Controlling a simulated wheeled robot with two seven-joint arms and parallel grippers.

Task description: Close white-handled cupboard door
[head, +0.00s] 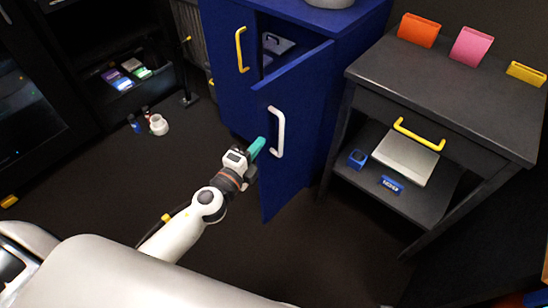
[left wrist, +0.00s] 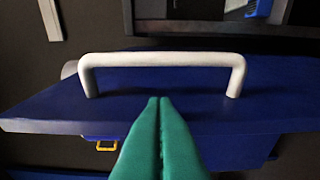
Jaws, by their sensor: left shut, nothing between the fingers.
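The blue cupboard door (head: 289,103) stands ajar, swung out from the blue cupboard (head: 226,60). Its white handle (head: 277,132) is upright on the door's outer face in the head view. In the left wrist view the white handle (left wrist: 162,59) spans the picture ahead of the fingers, with the blue door panel (left wrist: 226,116) behind it. My left gripper (head: 257,146) has teal fingers, shut and empty, close to the handle. The fingertips also show in the left wrist view (left wrist: 159,100), just below the handle bar; I cannot tell whether they touch the door. My right gripper is not in view.
A dark side table (head: 454,88) with a yellow-handled drawer stands right of the door. The cupboard's other door has a yellow handle (head: 241,50). Small items, including a white cup (head: 158,125), lie on the floor at left. Floor around my left arm is clear.

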